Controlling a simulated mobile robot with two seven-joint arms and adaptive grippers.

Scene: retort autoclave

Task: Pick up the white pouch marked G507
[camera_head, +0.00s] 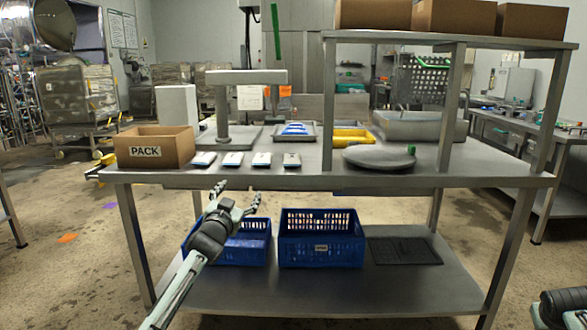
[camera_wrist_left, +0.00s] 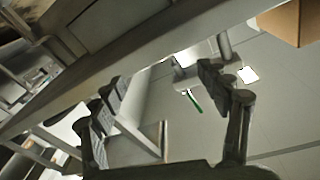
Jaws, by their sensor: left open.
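Several small white pouches lie in a row near the front edge of the steel table: one at the left (camera_head: 203,158), a second (camera_head: 233,158), a third (camera_head: 262,159) and one at the right (camera_head: 292,160). Their markings are too small to read, so I cannot tell which is G507. My left gripper (camera_head: 238,196) is open and empty, in front of the table and below its top, under the pouches. In the left wrist view its fingers (camera_wrist_left: 165,108) stand wide apart with nothing between them, and no pouch is recognisable there. My right gripper is not in view.
A cardboard box marked PACK (camera_head: 155,148) stands left of the pouches. A round grey lid (camera_head: 379,158) lies to the right. A tray (camera_head: 311,138) with blue-and-white packs is behind. Blue crates (camera_head: 321,252) sit on the lower shelf. The table's front edge (camera_head: 330,181) is above my gripper.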

